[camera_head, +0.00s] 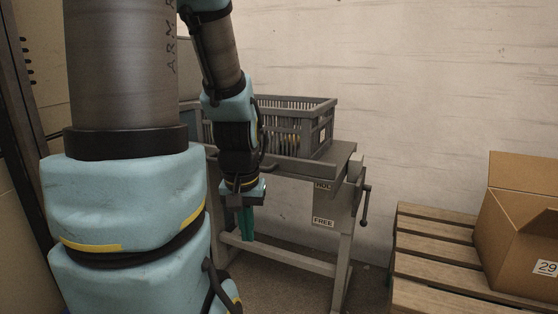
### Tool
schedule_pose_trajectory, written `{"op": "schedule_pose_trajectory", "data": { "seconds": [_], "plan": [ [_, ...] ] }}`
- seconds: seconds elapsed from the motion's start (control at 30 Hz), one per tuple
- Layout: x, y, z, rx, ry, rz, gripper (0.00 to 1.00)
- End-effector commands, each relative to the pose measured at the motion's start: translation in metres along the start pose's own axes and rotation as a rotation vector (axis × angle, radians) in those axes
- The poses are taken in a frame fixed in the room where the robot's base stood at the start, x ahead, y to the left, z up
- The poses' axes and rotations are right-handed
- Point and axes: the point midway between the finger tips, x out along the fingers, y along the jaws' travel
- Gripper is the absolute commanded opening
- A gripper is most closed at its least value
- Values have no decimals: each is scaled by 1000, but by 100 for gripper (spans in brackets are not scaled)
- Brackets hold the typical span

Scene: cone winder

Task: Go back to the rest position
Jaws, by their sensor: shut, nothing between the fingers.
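My gripper (247,222) hangs at the end of my arm, pointing down, in the middle left of the head view. Its green fingers are together and hold nothing. It shows in front of the grey metal stand (343,215), below the level of the stand's top. My own large arm links fill the left of the picture and hide part of what lies behind them.
A grey slatted crate (318,107) sits on the stand's top; its contents are mostly hidden. A crank handle (365,205) sticks out at the stand's right. An open cardboard box (520,235) stands on a wooden pallet (425,245) at right. Floor shows between stand and pallet.

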Motion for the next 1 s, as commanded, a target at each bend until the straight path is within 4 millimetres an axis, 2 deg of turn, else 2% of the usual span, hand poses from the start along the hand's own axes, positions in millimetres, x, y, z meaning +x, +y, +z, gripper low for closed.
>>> {"op": "schedule_pose_trajectory", "data": {
  "seconds": [0.03, 0.6, 0.7, 0.8, 1.0],
  "plan": [
    [-34, 0, -5, 0, 0, 0, 0],
    [-208, 1, -29, 0, 0, 0, 0],
    [-229, 1, -32, 0, 0, 0, 0],
    [-241, 1, -34, 0, 0, 0, 0],
    [-246, 1, -34, 0, 0, 0, 0]
  ]
}}
